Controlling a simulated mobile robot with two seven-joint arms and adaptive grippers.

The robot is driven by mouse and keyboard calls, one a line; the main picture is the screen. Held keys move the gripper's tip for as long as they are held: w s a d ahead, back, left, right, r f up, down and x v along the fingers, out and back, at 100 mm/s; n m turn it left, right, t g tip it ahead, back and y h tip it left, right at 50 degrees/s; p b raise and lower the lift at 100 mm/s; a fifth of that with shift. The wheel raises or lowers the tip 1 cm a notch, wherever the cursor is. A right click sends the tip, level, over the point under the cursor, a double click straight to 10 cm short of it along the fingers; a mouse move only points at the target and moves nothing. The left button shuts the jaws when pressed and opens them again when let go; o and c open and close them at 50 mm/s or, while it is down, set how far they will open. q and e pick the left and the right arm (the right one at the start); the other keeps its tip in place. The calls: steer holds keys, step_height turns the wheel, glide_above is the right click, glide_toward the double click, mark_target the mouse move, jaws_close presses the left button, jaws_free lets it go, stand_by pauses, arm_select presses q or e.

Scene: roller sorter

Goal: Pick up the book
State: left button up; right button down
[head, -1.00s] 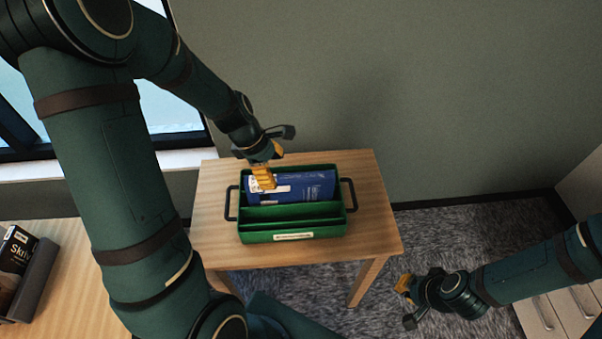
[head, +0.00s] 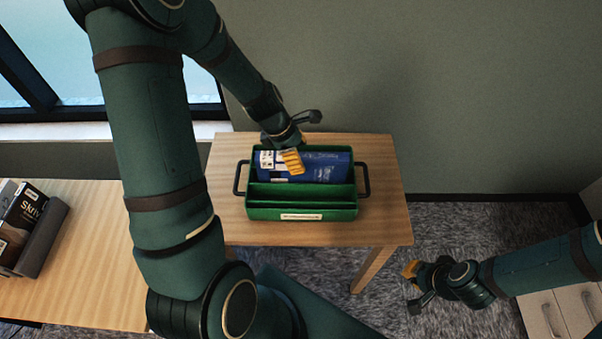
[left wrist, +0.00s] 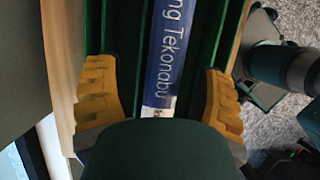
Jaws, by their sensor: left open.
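The blue book (head: 325,167) stands in the rear compartment of a green tote (head: 300,212) on a small wooden table. In the left wrist view, the book's spine (left wrist: 168,60) with white lettering lies between the two yellow fingers. My left gripper (head: 290,158) is over the book's left part; in the left wrist view the gripper (left wrist: 160,100) is open, with a finger on either side of the spine and gaps between. The book's lower part is hidden in the tote. My right gripper (head: 412,285) is out over the floor, away from the tote; its finger opening is unclear.
The small table (head: 385,200) has bare wood around the tote, which has a black handle at each end. A wall stands close behind. At left, another table (head: 95,270) carries a dark holder with books (head: 25,215). White drawers (head: 555,315) stand at lower right.

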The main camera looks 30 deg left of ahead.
arm_select(q)
steer(key=x, duration=0.3)
steer(key=shift+d+f+b, duration=0.15)
steer(key=shift+f+b, duration=0.15)
steer(key=shift+b, duration=0.05)
steer(key=shift+s, duration=0.1)
jaws_close()
